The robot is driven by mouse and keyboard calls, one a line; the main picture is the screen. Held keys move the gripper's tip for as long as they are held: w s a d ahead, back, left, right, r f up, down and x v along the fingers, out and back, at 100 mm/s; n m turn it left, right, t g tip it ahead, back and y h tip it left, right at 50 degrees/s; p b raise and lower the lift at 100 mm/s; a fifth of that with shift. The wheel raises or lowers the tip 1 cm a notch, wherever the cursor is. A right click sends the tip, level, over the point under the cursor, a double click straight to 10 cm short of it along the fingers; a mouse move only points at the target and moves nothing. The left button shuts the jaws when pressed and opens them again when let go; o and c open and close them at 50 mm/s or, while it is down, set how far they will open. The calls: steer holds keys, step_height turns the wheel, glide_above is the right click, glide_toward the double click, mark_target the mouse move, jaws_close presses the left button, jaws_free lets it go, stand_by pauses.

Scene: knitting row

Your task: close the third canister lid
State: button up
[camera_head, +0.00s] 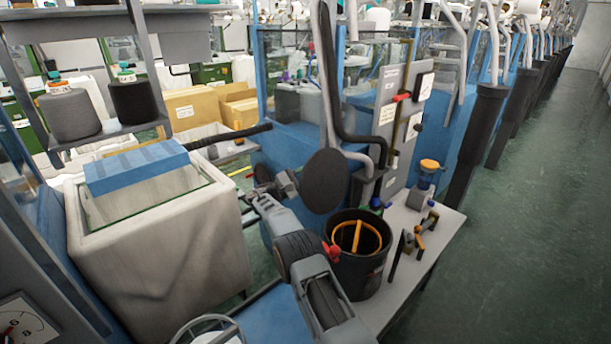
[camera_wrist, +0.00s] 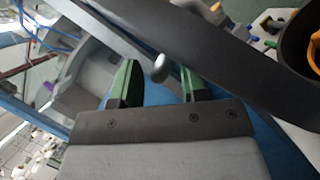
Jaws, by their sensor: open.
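A black canister (camera_head: 375,278) stands open on the grey table, with an orange ring-shaped piece inside. A round dark lid (camera_head: 325,181) stands raised, nearly upright, up and left of its mouth. In the wrist view, a broad dark band, perhaps this lid, crosses in front of my fingers (camera_wrist: 210,40), and the canister (camera_wrist: 292,42) shows at right. My gripper (camera_wrist: 158,85) is open, its two green fingers apart. A small grey rounded knob (camera_wrist: 160,68) shows between and beyond the fingertips; I cannot tell if they touch it. In the head view my gripper is near the lid's left side, its fingers unclear.
A white bin (camera_head: 150,255) with a blue-topped box (camera_head: 137,167) stands at left. Small tools and an orange-capped bottle (camera_head: 427,172) are on the table (camera_head: 447,222) right of the canister. Machines line the back; the green aisle floor (camera_head: 530,230) at right is clear.

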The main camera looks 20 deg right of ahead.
steer(key=shift+c, duration=0.2)
steer(key=c, duration=0.6)
steer(key=shift+r, duration=0.15)
jaws_close()
steer(key=shift+r, duration=0.1)
